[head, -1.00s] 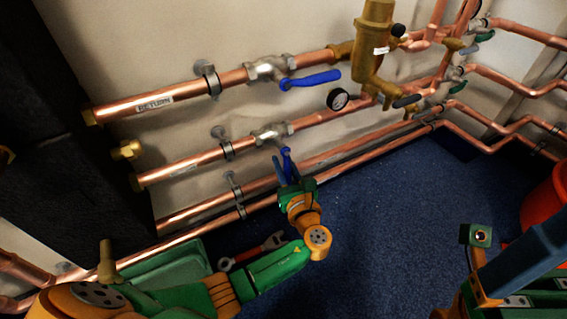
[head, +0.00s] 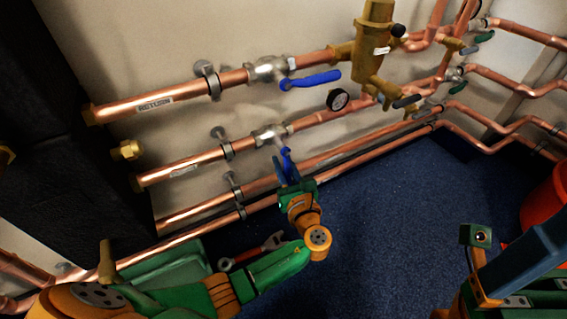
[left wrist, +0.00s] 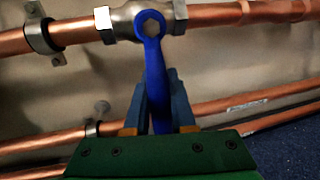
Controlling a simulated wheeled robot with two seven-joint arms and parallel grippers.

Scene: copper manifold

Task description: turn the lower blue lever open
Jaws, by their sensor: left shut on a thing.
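The lower blue lever (head: 287,158) hangs down from the silver valve (head: 270,135) on the lower copper pipe, across the pipe's line. In the left wrist view the lever (left wrist: 155,75) points almost straight down from its hex nut. My left gripper (head: 287,172) is shut on the lever, with one blue finger on each side of its handle; the fingers (left wrist: 158,105) also show in the left wrist view. The lever's lower end is hidden by the gripper. My right gripper (head: 478,237) shows in part at the lower right; its jaws cannot be made out.
The upper blue lever (head: 312,80) lies along the upper pipe labelled RETURN. A round gauge (head: 338,99) sits right of the levers. Two more pipes run below. A green tray (head: 165,268) and a red wrench (head: 255,250) lie on the floor; a red bucket (head: 543,205) stands right.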

